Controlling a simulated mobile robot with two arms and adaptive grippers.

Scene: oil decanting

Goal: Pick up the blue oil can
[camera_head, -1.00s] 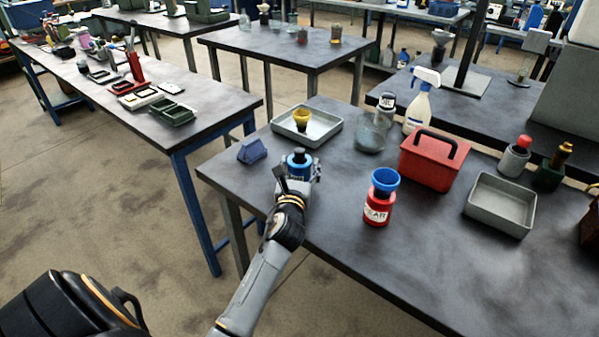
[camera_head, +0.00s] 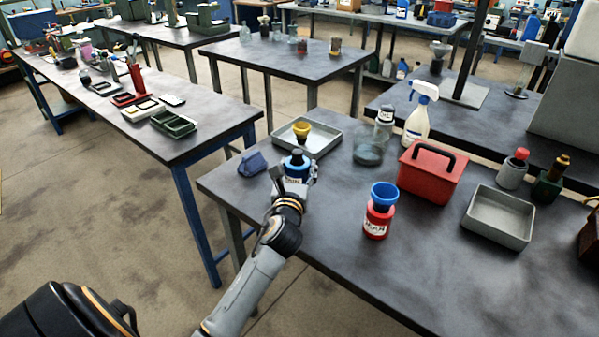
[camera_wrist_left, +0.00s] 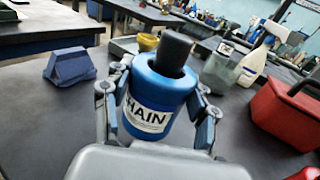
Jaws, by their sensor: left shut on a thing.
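The blue oil can (camera_head: 296,164) has a dark cap and a white label; the wrist view shows it (camera_wrist_left: 158,92) with the letters "HAIN". My left gripper (camera_head: 297,182) is shut on it, with one finger on each side of the can in the left wrist view (camera_wrist_left: 156,108). The can looks slightly tilted in the wrist view. Whether its base touches the table is hidden behind my gripper in the head view. My right gripper is not in view.
A blue block (camera_head: 252,162) lies left of the can. Behind it a grey tray (camera_head: 327,142) holds a yellow funnel (camera_head: 301,130). To the right stand a glass container (camera_head: 368,153), a red can (camera_head: 378,222) with a blue funnel (camera_head: 384,192), and a red toolbox (camera_head: 427,177).

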